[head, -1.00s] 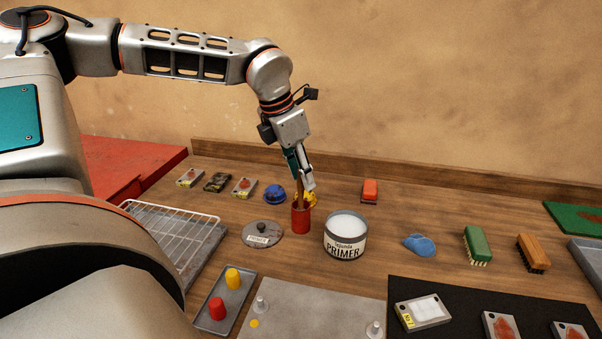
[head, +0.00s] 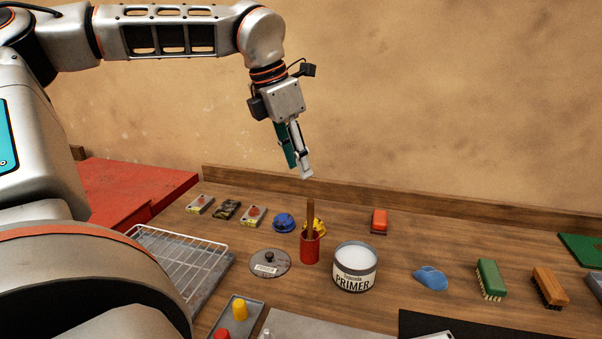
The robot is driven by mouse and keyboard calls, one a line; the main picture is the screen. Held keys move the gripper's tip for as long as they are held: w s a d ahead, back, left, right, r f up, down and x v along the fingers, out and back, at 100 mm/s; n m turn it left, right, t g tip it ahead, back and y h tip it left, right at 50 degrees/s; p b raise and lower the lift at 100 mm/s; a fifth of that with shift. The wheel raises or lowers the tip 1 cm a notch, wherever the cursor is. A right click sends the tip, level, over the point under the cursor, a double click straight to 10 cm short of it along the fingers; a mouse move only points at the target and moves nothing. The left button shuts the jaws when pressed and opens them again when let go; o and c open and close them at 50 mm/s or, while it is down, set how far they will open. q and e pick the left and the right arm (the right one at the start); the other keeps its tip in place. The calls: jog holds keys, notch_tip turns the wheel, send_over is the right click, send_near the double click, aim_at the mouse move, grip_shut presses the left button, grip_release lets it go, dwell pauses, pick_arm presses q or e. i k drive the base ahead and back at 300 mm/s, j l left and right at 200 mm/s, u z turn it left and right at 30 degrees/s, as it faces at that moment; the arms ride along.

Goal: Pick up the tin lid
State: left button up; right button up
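The tin lid (head: 270,263) is a round grey disc with a dark knob and a small white label. It lies flat on the wooden bench, left of the open primer tin (head: 355,268), which holds white paint. My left gripper (head: 301,172) is in the air above and behind the lid, pointing down. Its teal and silver fingers look a little apart, with nothing between them. A brush with a wooden handle (head: 310,215) stands in a red cup (head: 310,250) between the lid and the tin. My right gripper is not in view.
A wire rack (head: 180,260) stands left of the lid. A grey tray (head: 231,320) with yellow and red pegs is in front. A blue cloth (head: 430,278) and two brushes are at right.

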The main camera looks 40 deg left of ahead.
aim_at(270, 262)
jog(key=k, duration=1.5)
